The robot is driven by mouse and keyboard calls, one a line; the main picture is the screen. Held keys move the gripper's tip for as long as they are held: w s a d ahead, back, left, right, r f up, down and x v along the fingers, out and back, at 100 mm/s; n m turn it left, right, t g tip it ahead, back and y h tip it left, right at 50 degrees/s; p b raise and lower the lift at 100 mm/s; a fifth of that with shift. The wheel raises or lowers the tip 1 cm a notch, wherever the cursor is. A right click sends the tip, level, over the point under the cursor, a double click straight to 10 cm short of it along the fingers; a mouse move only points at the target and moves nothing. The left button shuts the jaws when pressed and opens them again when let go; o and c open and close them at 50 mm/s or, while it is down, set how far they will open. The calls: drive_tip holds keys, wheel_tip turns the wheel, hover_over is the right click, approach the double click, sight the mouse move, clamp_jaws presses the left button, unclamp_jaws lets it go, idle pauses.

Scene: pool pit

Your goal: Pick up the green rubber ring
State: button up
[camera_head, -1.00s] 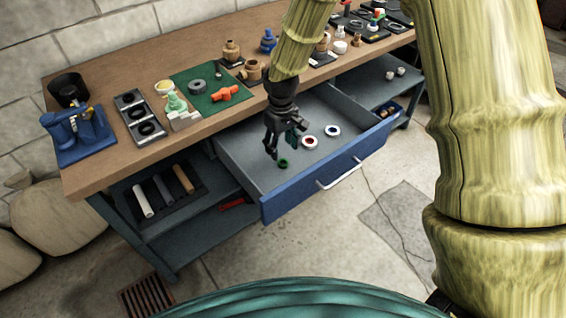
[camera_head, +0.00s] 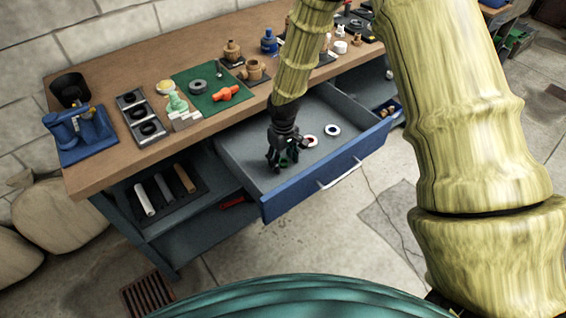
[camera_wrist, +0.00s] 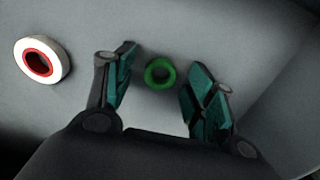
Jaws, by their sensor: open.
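The green rubber ring (camera_wrist: 171,83) lies on the grey floor of the open drawer. In the wrist view it is small and shows between and a little beyond my two fingertips, with a gap on both sides. My gripper (camera_wrist: 158,85) is open and empty, with teal pads facing each other. In the head view my gripper (camera_head: 283,160) points down inside the drawer and hides most or all of the ring. I cannot tell from these views how high the fingertips are above the drawer floor.
A white ring with a red inner rim (camera_wrist: 60,62) lies to the left in the wrist view. A white ring with a dark centre (camera_head: 332,130) lies farther right in the drawer. The blue drawer front (camera_head: 330,174) and the wooden benchtop (camera_head: 150,72) bound the space.

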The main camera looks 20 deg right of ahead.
drive_tip(key=shift+c, duration=0.3)
drive_tip(key=c, duration=0.7)
drive_tip(key=shift+r, duration=0.1)
drive_tip(key=shift+c, duration=0.2)
